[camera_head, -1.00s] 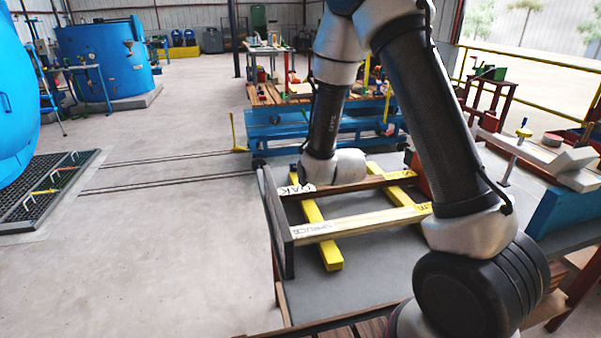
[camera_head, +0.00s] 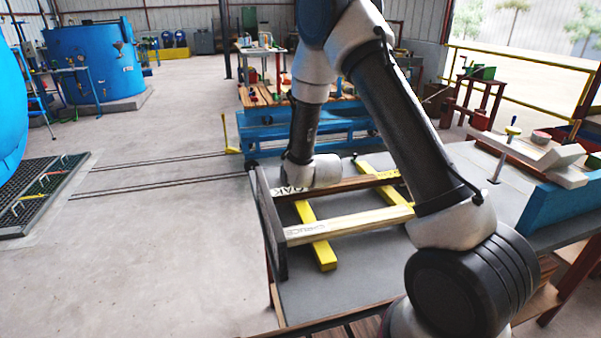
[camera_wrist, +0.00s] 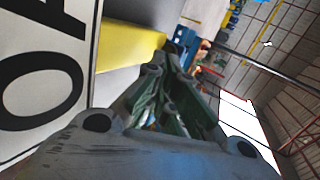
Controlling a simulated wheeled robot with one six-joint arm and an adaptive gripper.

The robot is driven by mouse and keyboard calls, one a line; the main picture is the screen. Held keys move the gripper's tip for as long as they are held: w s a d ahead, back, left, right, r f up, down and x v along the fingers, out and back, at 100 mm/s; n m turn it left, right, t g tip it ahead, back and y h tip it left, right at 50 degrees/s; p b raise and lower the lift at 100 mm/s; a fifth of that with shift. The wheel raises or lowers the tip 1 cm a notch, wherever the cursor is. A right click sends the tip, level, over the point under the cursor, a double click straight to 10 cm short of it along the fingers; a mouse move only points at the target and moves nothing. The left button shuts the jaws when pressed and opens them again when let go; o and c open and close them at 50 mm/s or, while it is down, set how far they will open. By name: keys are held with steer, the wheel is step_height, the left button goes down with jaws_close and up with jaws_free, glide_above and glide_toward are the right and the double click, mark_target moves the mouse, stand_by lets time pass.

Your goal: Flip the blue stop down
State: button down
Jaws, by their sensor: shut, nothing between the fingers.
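I cannot make out a blue stop for certain in either view. My gripper (camera_wrist: 165,75) is shut and empty in the wrist view. A large OAK label (camera_wrist: 45,75) fills the left of that view, very close to the gripper, and a yellow bar (camera_wrist: 130,47) lies just beyond it. In the head view the dark OAK beam (camera_head: 345,186) and pale SPRUCE beam (camera_head: 350,225) lie across two yellow bars (camera_head: 318,245), their left ends near an upright dark board (camera_head: 268,220). My wrist hangs over the OAK beam's labelled end; the fingertips are hidden there.
The beams rest on a grey table (camera_head: 340,285). A blue panel (camera_head: 560,205) and a pale angled block (camera_head: 555,158) stand at its right. A blue wheeled cart (camera_head: 270,135) stands behind, near floor rails. Open floor (camera_head: 150,260) lies to the left.

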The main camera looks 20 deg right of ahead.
steer(key=shift+x, duration=1.3)
steer(key=shift+w+r+g, duration=0.2)
steer(key=shift+g, duration=0.1)
